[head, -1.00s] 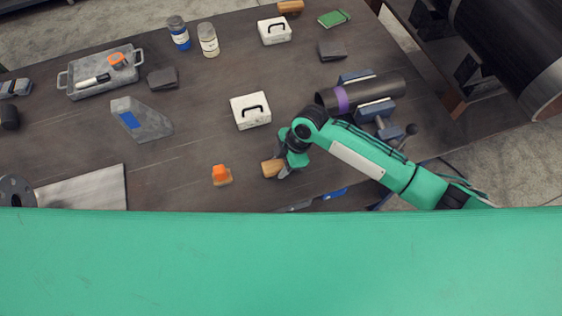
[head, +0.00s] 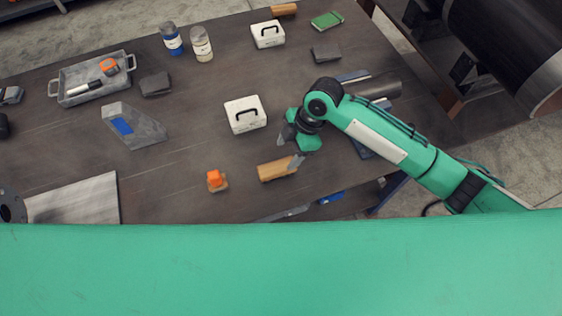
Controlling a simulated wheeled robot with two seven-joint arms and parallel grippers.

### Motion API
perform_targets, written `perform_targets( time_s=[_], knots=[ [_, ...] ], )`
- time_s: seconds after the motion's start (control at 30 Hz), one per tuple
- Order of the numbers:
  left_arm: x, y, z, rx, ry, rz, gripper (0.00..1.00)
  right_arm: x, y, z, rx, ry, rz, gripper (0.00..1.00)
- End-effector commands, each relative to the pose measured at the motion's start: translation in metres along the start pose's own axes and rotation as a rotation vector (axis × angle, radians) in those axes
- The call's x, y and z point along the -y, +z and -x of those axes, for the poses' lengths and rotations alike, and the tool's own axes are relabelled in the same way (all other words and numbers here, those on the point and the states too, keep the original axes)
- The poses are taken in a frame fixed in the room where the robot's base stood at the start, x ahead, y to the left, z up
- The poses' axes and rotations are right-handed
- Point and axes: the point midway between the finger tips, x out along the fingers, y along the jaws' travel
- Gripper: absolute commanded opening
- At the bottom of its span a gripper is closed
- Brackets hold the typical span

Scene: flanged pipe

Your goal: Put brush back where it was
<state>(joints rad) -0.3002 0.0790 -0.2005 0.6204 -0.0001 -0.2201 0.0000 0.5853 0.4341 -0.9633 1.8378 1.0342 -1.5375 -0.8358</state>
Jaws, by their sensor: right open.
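A tan wooden block-shaped piece (head: 277,170), which looks like the brush, lies on the dark table near its front edge. Its bristles cannot be made out. My right gripper (head: 290,148) is open, just above and behind the block in the picture. One finger shows close to the block's right end; I cannot tell whether it touches. My left gripper is not in view.
A small orange-topped item (head: 216,181) stands left of the block. A white case (head: 245,114) and a grey wedge (head: 133,126) lie behind. A grey tray (head: 70,95) is at far left. A dark pipe (head: 381,86) lies partly behind my right arm.

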Motion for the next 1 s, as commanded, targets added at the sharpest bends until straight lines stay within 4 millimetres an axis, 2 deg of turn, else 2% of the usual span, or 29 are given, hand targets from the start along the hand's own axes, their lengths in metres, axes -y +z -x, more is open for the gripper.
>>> perform_targets(
  time_s=[0.1, 0.3, 0.87, 1.0],
  knots=[
    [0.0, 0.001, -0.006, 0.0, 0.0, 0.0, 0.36, -0.001, 0.001, 0.019, 0.001, 0.003, 0.001, 0.61],
    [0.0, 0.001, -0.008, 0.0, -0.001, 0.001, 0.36, 0.0, 0.0, 0.035, 0.001, 0.0, 0.001, 0.61],
    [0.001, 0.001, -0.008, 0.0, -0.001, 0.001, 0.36, 0.001, 0.0, 0.036, 0.0, -0.001, 0.0, 0.61],
    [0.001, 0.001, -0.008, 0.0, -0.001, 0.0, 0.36, 0.006, -0.004, 0.03, -0.014, 0.013, -0.027, 0.61]
  ],
)
